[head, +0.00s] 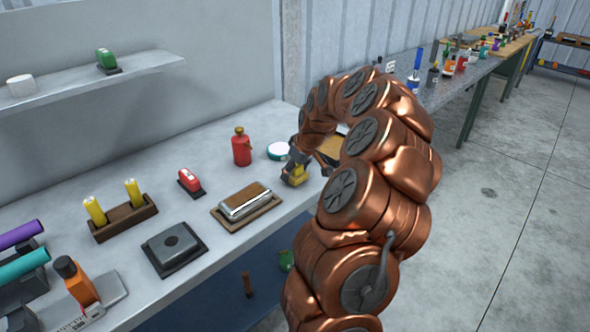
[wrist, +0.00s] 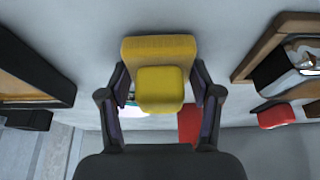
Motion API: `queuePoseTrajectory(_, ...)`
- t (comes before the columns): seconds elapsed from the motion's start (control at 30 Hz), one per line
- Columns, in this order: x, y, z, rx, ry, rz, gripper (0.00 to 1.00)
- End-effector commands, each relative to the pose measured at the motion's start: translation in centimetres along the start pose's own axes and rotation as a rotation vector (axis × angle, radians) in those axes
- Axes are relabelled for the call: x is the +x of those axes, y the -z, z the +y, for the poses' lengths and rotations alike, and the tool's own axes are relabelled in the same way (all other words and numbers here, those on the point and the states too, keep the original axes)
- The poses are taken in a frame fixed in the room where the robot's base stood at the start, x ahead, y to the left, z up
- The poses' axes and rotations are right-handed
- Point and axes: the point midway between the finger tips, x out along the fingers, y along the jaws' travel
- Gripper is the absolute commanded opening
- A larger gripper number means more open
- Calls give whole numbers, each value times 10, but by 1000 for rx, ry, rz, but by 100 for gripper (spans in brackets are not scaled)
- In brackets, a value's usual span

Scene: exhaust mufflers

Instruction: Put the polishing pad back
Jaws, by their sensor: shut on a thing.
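The yellow polishing pad (wrist: 160,48), a block with a smaller raised yellow grip, is between the fingers of my gripper (wrist: 160,92) in the wrist view. The fingers are shut on the raised grip from both sides. In the head view my gripper (head: 297,170) is near the right edge of the grey bench, with a little of the yellow pad (head: 296,173) showing. I cannot tell whether the pad touches the bench top. My arm hides part of this area.
A silver muffler on a wooden tray (head: 228,217) is left of my gripper. A red block on a dark base (head: 190,182), a red bottle (head: 241,147), a white-and-teal round tin (head: 279,151) and a wood-framed tray (head: 331,148) are around. Bare bench lies between them.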

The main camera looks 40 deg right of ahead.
Motion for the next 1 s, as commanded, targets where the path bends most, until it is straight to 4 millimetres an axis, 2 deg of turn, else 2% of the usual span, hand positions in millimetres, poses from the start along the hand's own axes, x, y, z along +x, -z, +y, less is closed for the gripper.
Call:
queuePoseTrajectory(0.3, 5, -2, 0, 0, 0, 1, 31)
queuePoseTrajectory(0.33, 4, -1, 0, 0, 0, 1, 67)
queuePoseTrajectory(0.53, 3, -1, 0, 0, 0, 1, 88)
queuePoseTrajectory(1.0, -3, 1, 0, 0, -1, 2, 89)
